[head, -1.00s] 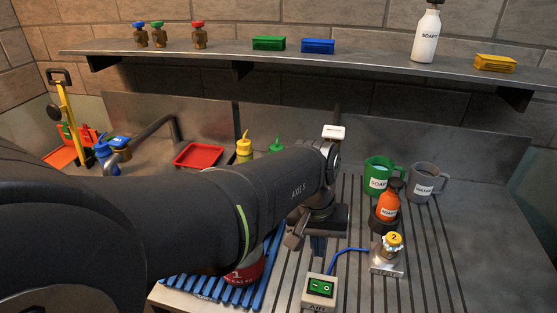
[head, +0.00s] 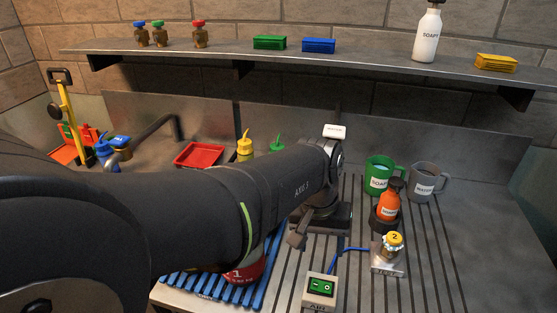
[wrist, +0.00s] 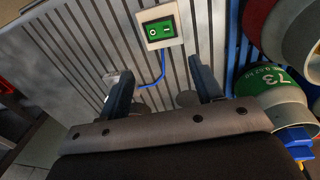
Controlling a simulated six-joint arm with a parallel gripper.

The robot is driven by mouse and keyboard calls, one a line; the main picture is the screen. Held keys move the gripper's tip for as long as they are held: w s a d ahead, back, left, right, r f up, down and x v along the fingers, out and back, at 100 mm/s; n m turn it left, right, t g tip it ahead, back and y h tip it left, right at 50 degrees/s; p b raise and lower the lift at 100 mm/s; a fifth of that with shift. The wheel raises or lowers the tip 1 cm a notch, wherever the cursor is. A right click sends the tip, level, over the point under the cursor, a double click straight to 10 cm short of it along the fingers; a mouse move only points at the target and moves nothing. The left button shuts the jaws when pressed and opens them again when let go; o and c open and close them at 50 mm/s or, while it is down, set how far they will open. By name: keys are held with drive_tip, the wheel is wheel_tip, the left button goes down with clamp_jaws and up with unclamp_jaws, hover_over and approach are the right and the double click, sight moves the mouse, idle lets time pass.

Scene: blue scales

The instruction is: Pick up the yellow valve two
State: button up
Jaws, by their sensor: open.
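The yellow valve two (head: 393,241) has a yellow top marked 2 and a metallic body. It stands upright on a small metal stand (head: 387,266) at the right of the grooved worktop. My gripper (head: 313,240) is left of the valve and apart from it, partly hidden by my own arm. In the wrist view my gripper (wrist: 163,88) shows two dark blue fingers spread wide, with nothing between them. I cannot make out the valve in the wrist view.
A switch box (head: 320,288) with a blue cable sits in front of my gripper. An orange soap bottle (head: 389,204), a green mug (head: 380,176) and a grey mug (head: 426,183) stand behind the valve. The worktop right of the valve is clear.

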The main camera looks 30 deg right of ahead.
drive_tip(key=s+d+r+m+t+h, duration=0.1)
drive_tip(key=d+r+m+t, duration=0.1)
drive_tip(key=d, duration=0.7)
drive_tip(key=m+h, duration=0.2)
approach(395, 237)
drive_tip(key=x, duration=0.4)
drive_tip(key=w+x, duration=0.1)
drive_tip(key=x, duration=0.1)
drive_tip(key=shift+t, duration=0.3)
drive_tip(key=shift+s+x, duration=0.25)
drive_tip(key=shift+x, duration=1.25)
drive_tip(key=shift+s+x, duration=0.2)
drive_tip(key=shift+x, duration=1.25)
drive_tip(key=shift+s+f, duration=0.1)
drive_tip(key=c, duration=1.3)
